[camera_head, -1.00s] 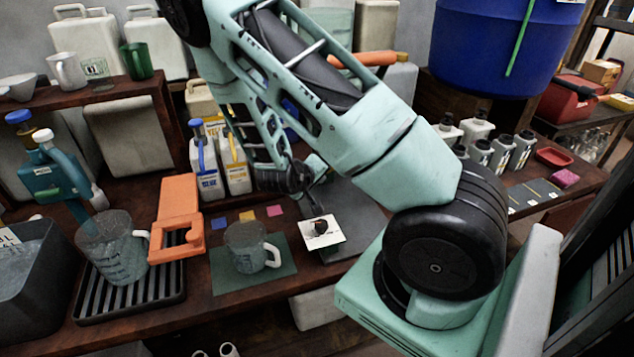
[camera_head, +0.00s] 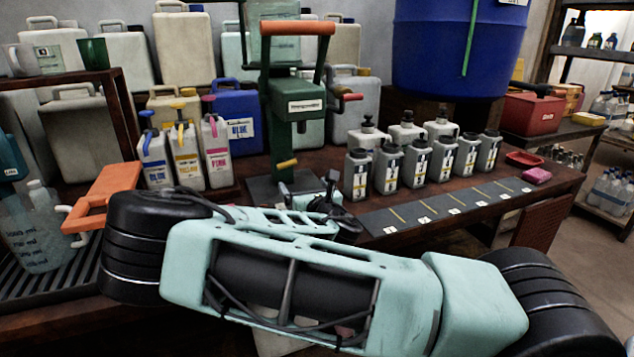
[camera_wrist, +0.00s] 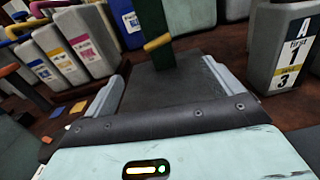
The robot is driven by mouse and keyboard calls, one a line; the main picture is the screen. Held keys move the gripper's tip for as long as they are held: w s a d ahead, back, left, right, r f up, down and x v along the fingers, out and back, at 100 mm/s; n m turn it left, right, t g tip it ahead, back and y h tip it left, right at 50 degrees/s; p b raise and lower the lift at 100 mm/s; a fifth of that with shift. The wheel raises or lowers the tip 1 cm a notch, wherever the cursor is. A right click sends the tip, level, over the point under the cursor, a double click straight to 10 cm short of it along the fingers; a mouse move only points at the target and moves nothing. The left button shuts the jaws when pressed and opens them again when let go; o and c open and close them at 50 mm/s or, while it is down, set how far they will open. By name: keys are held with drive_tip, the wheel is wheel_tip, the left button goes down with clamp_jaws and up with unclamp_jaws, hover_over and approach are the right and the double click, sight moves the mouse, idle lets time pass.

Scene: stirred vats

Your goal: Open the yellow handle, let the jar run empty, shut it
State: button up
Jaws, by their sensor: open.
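The yellow handle (camera_head: 286,163) is a short lever low on a dark green stand (camera_head: 281,105). A translucent greenish jar (camera_head: 272,42) appears at the top of the stand, partly behind an orange crossbar (camera_head: 298,27); I cannot tell its fill level. My gripper (camera_head: 330,190) is low in front of the stand, a little right of the handle, partly hidden by my arm. In the wrist view, my gripper (camera_wrist: 168,72) is open and empty. The yellow handle (camera_wrist: 157,42) shows ahead, just beyond and between the fingers, apart from them.
Blue, yellow and pink bottles (camera_head: 185,155) stand left of the stand. Several labelled grey bottles (camera_head: 388,168) stand to its right, behind a dark marked strip (camera_head: 440,208).

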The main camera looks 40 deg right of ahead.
sight(288, 165)
drive_tip(key=shift+a+f+n+y, duration=0.15)
drive_tip(key=shift+n+y, duration=0.15)
drive_tip(key=shift+n, duration=0.2)
drive_tip(key=shift+w, duration=0.15)
drive_tip(key=x, duration=1.7)
drive_tip(key=c, duration=0.9)
